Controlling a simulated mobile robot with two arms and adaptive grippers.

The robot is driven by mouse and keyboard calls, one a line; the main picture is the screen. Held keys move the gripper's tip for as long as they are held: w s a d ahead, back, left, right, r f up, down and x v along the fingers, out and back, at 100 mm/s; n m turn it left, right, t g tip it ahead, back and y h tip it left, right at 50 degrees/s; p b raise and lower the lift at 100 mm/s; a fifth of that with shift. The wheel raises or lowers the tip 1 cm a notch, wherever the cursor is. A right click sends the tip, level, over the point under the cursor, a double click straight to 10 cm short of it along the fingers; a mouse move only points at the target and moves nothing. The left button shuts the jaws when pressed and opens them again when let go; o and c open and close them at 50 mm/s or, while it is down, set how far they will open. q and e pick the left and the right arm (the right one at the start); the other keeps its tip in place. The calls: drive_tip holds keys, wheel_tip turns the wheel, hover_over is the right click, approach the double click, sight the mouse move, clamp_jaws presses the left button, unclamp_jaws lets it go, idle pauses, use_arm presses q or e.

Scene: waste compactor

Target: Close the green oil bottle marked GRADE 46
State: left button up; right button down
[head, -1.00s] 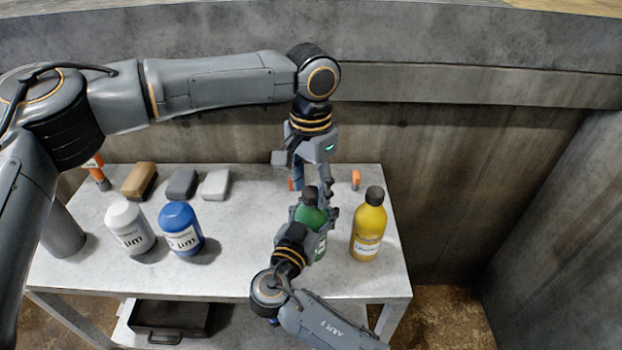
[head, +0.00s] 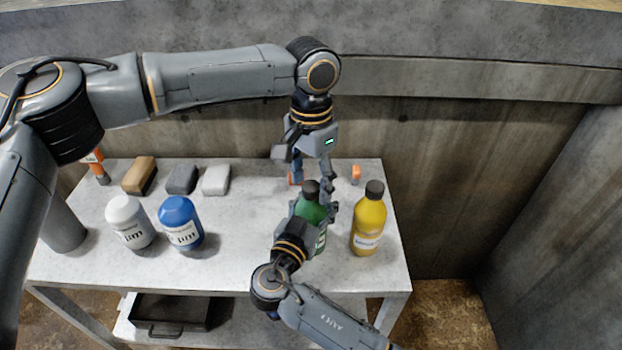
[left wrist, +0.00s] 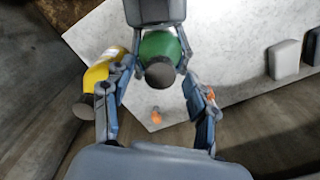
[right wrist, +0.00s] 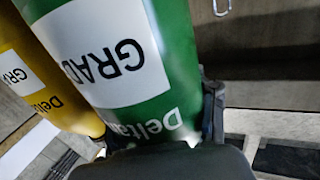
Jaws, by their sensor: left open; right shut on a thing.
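The green oil bottle (head: 313,208) stands upright near the right of the bench, with a dark cap (head: 310,187) on its top. How tightly the cap sits cannot be told. My right gripper (head: 311,226) is shut on the bottle's body. The right wrist view shows the green body (right wrist: 168,60) close up, with an upside-down label of which "GRAD" is readable; the number is out of view. My left gripper (head: 312,178) points down, open, with its fingers around the cap. In the left wrist view the cap (left wrist: 160,75) lies between the spread fingers, apparently untouched.
A yellow bottle (head: 369,222) stands close right of the green one. White (head: 129,222) and blue (head: 181,223) bottles stand left, with several blocks (head: 181,179) behind. A small orange item (head: 356,173) lies at the back. The bench's middle (head: 250,235) is clear.

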use_arm(q)
wheel_tip(320, 180, up, 12)
idle(0.6)
use_arm(e)
drive_tip(key=shift+c, duration=1.8)
unclamp_jaws()
drive_tip(key=v, duration=1.2)
